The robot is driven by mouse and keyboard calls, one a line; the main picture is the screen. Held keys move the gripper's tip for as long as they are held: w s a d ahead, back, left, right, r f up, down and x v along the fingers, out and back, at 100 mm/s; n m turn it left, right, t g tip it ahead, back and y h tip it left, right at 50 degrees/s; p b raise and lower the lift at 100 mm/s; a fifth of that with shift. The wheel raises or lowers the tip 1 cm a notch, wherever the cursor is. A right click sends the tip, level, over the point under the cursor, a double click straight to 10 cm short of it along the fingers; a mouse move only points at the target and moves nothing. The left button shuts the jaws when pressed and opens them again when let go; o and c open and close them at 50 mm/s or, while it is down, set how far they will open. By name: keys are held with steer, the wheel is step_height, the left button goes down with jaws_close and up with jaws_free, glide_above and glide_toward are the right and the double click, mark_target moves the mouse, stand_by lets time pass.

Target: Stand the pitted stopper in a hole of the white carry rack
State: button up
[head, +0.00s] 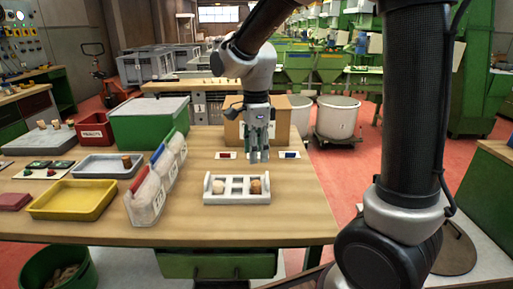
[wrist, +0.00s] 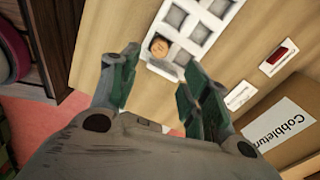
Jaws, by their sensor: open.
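The white carry rack (head: 237,199) stands on the wooden table, and part of it shows in the wrist view (wrist: 203,53). A brown cork stopper (head: 256,187) sits in its right end; one stopper top shows in an end hole in the wrist view (wrist: 160,46). I cannot tell from the surfaces which stopper is pitted. My gripper (head: 259,158) is open and empty, pointing down above and behind the rack's right end. Its spread fingers (wrist: 160,66) show in the wrist view, apart from the stopper.
A cardboard box (head: 284,127) stands behind my gripper, with red and blue items on white cards nearby. White bins (head: 146,199) stand left of the rack. A yellow tray (head: 72,213) and a grey tray (head: 92,170) with a stopper (head: 127,162) lie farther left. Table right of the rack is clear.

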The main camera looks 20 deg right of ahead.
steer(key=s+d+r+n+t, duration=0.2)
steer(key=s+d+r+n, duration=0.2)
steer(key=s+d+n, duration=0.3)
steer(key=s+d+r+n+t, duration=0.2)
steer(key=s+d+r+n, duration=0.3)
steer(key=s+n, duration=0.6)
steer(key=s+d, duration=0.1)
steer(key=d, duration=0.1)
steer(key=shift+d+n, duration=0.4)
